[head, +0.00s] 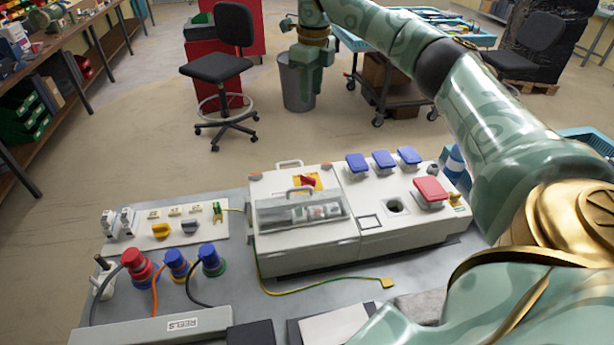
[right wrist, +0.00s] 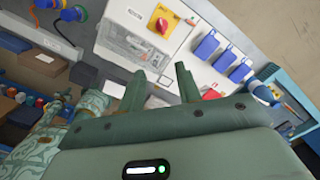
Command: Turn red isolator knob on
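The red isolator knob (head: 308,180) sits on a yellow plate near the back of the large white socket box (head: 290,250). In the right wrist view the red knob (right wrist: 163,25) shows on its yellow plate, beyond the fingertips. My right gripper (head: 312,90) hangs above and behind the box in the head view, fingers down, well apart from the knob. In the right wrist view its two fingers (right wrist: 162,78) are spread with nothing between them.
A clear-lidded compartment (head: 300,208) with a handle is in front of the knob. Blue socket covers (head: 383,160) and a red cover (head: 431,190) are to its right. Red and blue plugs (head: 175,262) with cables stand at left. A chair (head: 222,65) and bin (head: 297,85) are behind.

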